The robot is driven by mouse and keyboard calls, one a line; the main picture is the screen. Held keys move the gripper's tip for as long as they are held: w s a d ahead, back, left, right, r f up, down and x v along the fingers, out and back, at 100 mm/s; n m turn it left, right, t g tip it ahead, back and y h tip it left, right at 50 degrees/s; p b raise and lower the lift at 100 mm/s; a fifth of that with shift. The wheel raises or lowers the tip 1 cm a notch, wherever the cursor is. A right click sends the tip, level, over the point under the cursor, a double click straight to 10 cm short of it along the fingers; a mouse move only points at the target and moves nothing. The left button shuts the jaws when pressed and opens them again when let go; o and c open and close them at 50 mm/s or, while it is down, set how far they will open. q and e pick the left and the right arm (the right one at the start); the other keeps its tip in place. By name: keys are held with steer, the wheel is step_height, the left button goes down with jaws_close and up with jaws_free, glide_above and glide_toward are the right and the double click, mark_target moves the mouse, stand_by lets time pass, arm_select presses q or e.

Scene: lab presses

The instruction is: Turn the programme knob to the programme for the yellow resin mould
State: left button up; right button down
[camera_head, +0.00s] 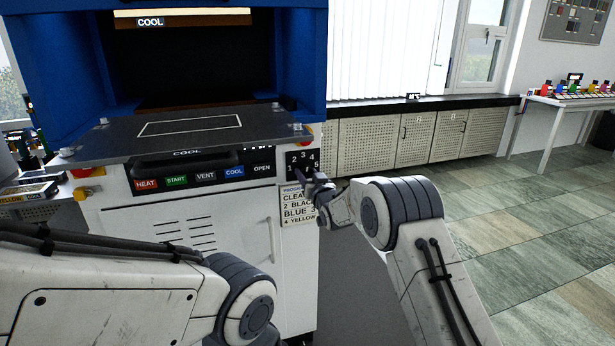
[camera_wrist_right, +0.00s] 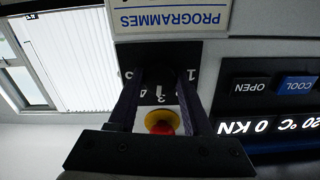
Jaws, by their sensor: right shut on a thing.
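The programme dial plate (camera_head: 303,157) is black with white numbers 1 to 5, on the right of the press front; it also shows upside down in the wrist view (camera_wrist_right: 160,92). My right gripper (camera_head: 318,188) is at this dial, and in the wrist view its two dark fingers (camera_wrist_right: 160,76) are shut around the knob. The knob is dark and mostly hidden between the fingers, so I cannot tell which number it points to. The programme list (camera_head: 298,207) below the dial reads "4 YELLOW" on its bottom line. My left gripper is out of view.
The press (camera_head: 190,230) has a row of HEAT, START, VENT, COOL and OPEN buttons left of the dial. A red and yellow stop button (camera_wrist_right: 160,122) is close to my right fingers. A platen (camera_head: 180,133) juts out above. Floor (camera_head: 510,220) is free to the right.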

steer(key=m+b, duration=0.1)
steer(key=m, duration=0.4)
steer(key=shift+f+b, duration=0.1)
steer(key=shift+b, duration=0.2)
steer(key=m, duration=0.5)
steer(key=shift+m, duration=0.4)
steer(key=m, duration=0.5)
steer(key=shift+m, duration=0.3)
steer(key=m, duration=0.5)
steer(key=shift+m, duration=0.4)
steer(key=shift+c, duration=1.6)
jaws_free()
steer(key=shift+s, duration=0.1)
